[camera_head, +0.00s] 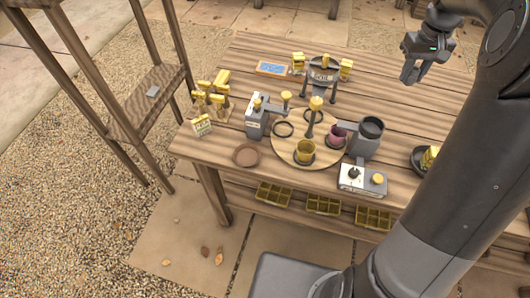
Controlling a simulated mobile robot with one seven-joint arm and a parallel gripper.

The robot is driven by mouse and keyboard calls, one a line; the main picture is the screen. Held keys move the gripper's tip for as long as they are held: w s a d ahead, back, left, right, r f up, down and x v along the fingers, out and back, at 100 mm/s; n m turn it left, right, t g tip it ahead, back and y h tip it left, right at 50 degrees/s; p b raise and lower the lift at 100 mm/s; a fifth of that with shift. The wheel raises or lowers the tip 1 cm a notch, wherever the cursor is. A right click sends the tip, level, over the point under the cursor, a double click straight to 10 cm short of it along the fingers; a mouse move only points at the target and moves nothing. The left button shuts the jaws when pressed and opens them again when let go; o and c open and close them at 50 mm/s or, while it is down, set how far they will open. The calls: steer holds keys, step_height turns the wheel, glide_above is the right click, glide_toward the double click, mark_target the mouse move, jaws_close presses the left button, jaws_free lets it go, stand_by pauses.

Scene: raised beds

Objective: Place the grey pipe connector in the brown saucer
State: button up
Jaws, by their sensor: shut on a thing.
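The brown saucer (247,155) lies flat and empty near the front left corner of the wooden table. My gripper (410,73) is in the upper right of the view, raised near the table's far right side and well away from the saucer. Its jaws point down and are shut on a small grey piece, which I take to be the grey pipe connector; its shape is hard to tell against the grey fingers.
A grey box-like device (257,119) stands behind the saucer. A side shelf (132,112) holds a small grey flat item (153,91).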

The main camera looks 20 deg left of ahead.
steer(key=s+a+n, duration=0.2)
steer(key=s+a, duration=0.1)
steer(key=a, duration=0.5)
steer(key=s+a+n, duration=0.2)
steer(key=s+a, duration=0.1)
steer(key=a, duration=0.5)
steer(key=n, duration=0.5)
glide_above(247, 157)
steer(key=f, duration=1.8)
steer(key=shift+d, duration=0.3)
steer(key=shift+a+f, duration=0.3)
steer(key=shift+a, duration=0.1)
steer(key=shift+f, duration=1.85)
